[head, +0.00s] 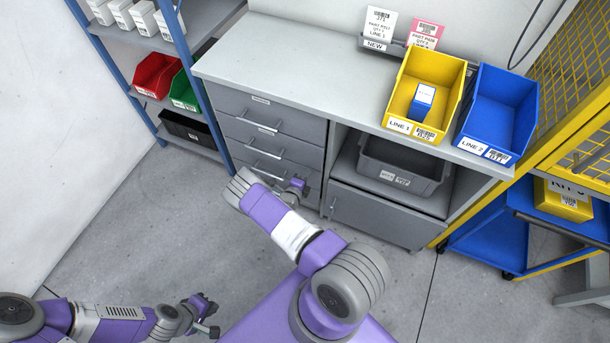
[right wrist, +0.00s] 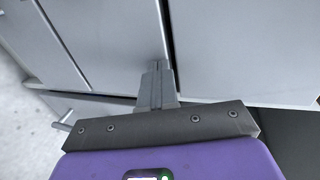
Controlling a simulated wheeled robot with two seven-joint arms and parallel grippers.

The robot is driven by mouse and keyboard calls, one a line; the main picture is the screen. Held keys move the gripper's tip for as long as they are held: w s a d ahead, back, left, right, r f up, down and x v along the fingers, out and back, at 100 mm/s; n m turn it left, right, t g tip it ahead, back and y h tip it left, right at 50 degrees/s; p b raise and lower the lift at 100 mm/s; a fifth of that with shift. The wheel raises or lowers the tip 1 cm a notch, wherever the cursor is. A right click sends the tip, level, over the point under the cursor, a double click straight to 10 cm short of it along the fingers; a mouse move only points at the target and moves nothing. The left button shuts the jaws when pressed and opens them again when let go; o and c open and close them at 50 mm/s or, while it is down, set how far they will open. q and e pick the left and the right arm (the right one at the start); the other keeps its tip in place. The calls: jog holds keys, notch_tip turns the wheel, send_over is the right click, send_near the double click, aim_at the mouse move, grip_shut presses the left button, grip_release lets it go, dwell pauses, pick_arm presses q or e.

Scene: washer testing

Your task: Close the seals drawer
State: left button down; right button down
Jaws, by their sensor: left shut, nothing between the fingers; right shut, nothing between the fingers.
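A grey drawer stack (head: 268,115) stands under the left of the workbench, with several bar-handled drawers. Their labels are too small to read, so I cannot tell which is the seals drawer. The upper fronts look flush; my right arm hides part of the lower ones. My right gripper (head: 300,184) is shut and empty at the lower right of the stack. In the right wrist view its closed fingers (right wrist: 157,82) point at grey fronts (right wrist: 105,40) near a dark vertical gap; I cannot tell whether they touch. My left gripper (head: 208,320) is shut and empty, low over the floor.
A grey cupboard door (head: 380,218) and a dark grey bin (head: 400,165) are right of the stack. A yellow bin (head: 440,70) and a blue bin (head: 500,105) stand on the worktop. A blue-framed shelf (head: 190,75) stands left. The floor in front is clear.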

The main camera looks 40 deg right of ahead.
jog(key=f+p+v, duration=0.1)
jog(key=p+v, duration=0.2)
jog(key=v, duration=1)
jog(key=shift+s+a, duration=0.2)
jog(key=shift+a, duration=0.25)
